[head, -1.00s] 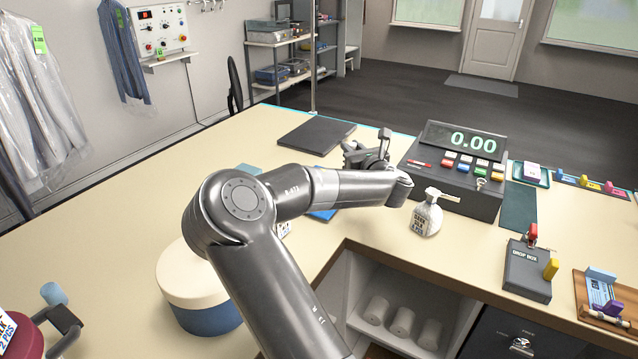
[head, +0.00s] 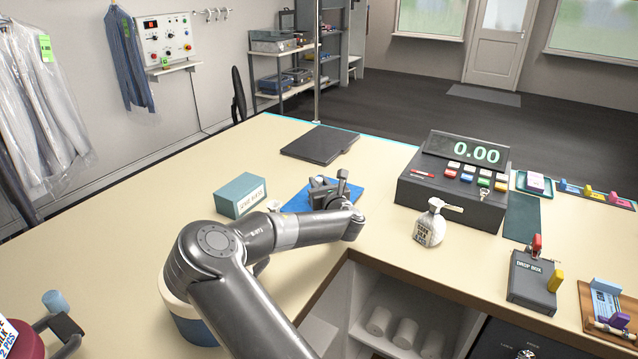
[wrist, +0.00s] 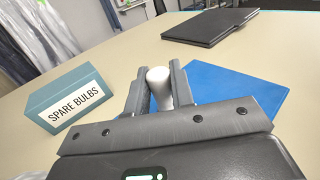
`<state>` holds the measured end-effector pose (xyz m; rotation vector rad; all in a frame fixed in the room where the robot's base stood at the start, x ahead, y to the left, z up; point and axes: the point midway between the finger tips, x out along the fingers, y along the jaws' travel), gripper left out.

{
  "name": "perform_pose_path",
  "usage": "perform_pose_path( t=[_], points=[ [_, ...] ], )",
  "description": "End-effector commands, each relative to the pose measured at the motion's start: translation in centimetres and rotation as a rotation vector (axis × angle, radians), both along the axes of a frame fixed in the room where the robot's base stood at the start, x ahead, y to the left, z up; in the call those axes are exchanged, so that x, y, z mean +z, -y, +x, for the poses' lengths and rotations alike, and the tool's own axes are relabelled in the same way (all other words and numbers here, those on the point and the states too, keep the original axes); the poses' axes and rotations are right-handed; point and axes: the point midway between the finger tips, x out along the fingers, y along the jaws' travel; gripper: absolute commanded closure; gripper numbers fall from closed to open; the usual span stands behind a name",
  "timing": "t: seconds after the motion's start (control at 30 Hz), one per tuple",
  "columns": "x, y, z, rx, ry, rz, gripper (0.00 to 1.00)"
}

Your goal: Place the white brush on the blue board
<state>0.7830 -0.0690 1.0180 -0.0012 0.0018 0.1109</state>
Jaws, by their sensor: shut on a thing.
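The white brush (wrist: 158,88) shows in the wrist view as a rounded white end between the two fingers of my gripper (wrist: 158,82). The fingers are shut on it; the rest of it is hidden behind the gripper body. The blue board (wrist: 238,88) lies flat on the counter, to the right of the brush in the wrist view. In the head view my gripper (head: 325,187) is over the blue board (head: 298,204), covering part of it. I cannot tell whether the brush touches the board.
The spare bulbs box (head: 241,195) stands just left of the board. A dark flat folder (head: 320,145) lies behind it. A cash register (head: 455,185) and a white spray bottle (head: 428,228) stand to the right. The counter's front edge is close by.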

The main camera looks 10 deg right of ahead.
Motion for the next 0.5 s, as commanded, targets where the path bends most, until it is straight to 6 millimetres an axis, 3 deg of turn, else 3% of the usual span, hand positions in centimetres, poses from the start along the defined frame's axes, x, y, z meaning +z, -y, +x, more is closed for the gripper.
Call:
perform_pose_path(
  t=[0.3, 0.33, 0.5],
  points=[
    [-0.23, -0.02, 0.00, 0.001, 0.001, 0.000, 1.00],
    [-0.22, -0.03, 0.00, 0.001, 0.001, 0.000, 0.77],
    [-0.19, -0.03, 0.00, 0.001, 0.001, 0.000, 0.63]
  ],
)
